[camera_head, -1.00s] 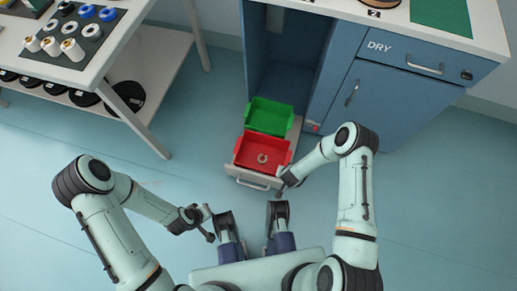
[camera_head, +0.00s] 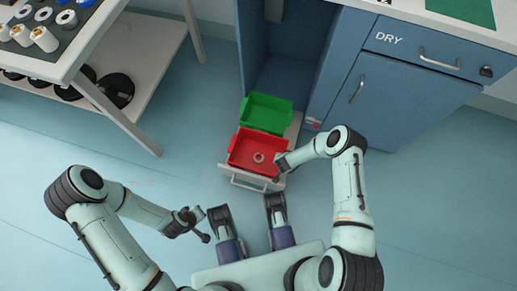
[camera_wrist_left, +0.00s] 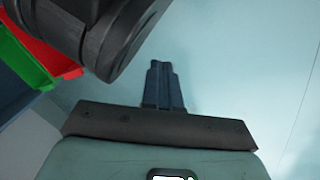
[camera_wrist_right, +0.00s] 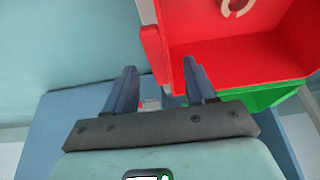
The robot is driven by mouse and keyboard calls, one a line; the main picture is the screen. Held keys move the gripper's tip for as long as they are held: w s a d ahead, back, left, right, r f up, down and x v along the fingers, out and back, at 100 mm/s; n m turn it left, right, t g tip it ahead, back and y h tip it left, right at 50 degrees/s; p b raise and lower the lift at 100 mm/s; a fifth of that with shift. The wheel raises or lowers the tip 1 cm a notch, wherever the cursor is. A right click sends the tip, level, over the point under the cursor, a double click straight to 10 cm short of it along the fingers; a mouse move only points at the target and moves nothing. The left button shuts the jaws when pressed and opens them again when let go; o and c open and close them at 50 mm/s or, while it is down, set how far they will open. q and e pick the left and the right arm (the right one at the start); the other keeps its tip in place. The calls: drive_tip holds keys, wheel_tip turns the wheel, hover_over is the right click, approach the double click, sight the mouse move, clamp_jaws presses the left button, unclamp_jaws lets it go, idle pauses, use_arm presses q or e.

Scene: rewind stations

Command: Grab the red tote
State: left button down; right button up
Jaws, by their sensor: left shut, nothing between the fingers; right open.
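The red tote (camera_head: 243,151) sits in a pulled-out drawer in front of the blue cabinet, with a ring-shaped thing (camera_head: 258,157) lying in it. My right gripper (camera_head: 279,172) is at the tote's front right corner. In the right wrist view the right gripper (camera_wrist_right: 160,84) is open, and a red tab of the tote (camera_wrist_right: 153,55) shows between its fingertips. I cannot tell whether the fingers reach around it. My left gripper (camera_head: 205,234) is shut and empty, low and left of the drawer. Its closed fingers (camera_wrist_left: 161,68) show in the left wrist view.
A green tote (camera_head: 266,113) stands directly behind the red one in the drawer. The drawer front with its handle (camera_head: 249,183) faces me. The blue cabinet (camera_head: 400,105) is on the right, a table with spools (camera_head: 45,40) on the left. The floor between is clear.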

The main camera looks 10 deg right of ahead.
drive_tip(key=b+x, duration=0.1)
drive_tip(key=x, duration=0.1)
drive_tip(key=b+x, duration=0.1)
drive_tip(key=x, duration=0.1)
drive_tip(key=shift+s+f, duration=0.1)
drive_tip(key=shift+f, duration=0.35)
drive_tip(key=shift+f+b, duration=0.2)
drive_tip(key=shift+b, duration=0.1)
use_arm(q)
drive_tip(key=s+f+g, duration=0.2)
drive_tip(key=s+f, duration=0.2)
drive_tip(key=s, duration=0.1)
drive_tip(key=shift+s+a, duration=0.15)
drive_tip(key=shift+a, duration=0.2)
drive_tip(key=shift+r, duration=0.1)
use_arm(e)
clamp_jaws()
